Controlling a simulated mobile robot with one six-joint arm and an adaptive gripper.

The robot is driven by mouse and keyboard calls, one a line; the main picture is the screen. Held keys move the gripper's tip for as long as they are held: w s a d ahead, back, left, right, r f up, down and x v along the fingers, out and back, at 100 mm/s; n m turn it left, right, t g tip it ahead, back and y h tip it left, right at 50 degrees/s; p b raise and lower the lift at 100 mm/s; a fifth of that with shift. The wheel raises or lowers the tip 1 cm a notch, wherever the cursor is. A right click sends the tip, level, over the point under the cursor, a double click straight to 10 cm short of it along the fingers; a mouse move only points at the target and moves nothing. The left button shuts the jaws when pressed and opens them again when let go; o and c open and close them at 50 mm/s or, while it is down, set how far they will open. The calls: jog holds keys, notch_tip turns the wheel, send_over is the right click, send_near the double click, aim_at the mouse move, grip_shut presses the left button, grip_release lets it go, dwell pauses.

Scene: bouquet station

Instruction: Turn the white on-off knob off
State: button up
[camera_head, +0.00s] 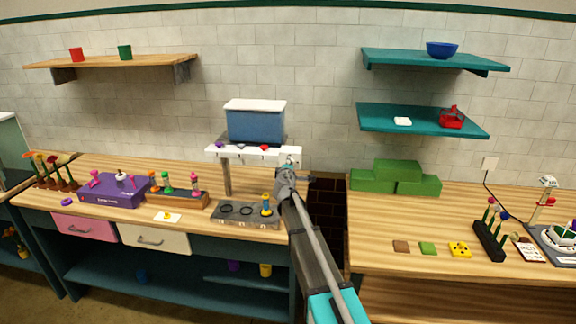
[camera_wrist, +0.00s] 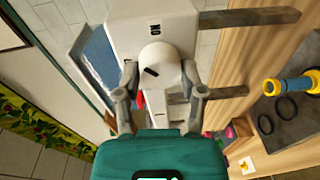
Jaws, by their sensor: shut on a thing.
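The white knob (camera_wrist: 160,68) is round with a short black mark that lies slanted on its face. It sits on a white housing (camera_wrist: 125,30) with dark lettering, apparently ON, beside it. My gripper (camera_wrist: 160,76) has one finger on each side of the knob and is shut on it. In the head view my gripper (camera_head: 287,174) is at the right end of the white stand (camera_head: 215,153), where it and the arm hide most of the knob.
A blue tank with a white lid (camera_head: 255,122) rests on the stand. Below are a grey ring board (camera_head: 240,222) with a yellow and blue peg and a purple box (camera_head: 112,190). Green blocks (camera_head: 372,181) sit on the right counter, across a dark gap.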

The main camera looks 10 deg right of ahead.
jog(key=shift+w+n+g+h, duration=0.1)
jog(key=shift+n+g+h, duration=0.3)
jog(key=shift+n, duration=3.9)
jog(key=o, duration=1.2)
jog(key=shift+c, duration=0.2)
jog(key=shift+m, duration=0.3)
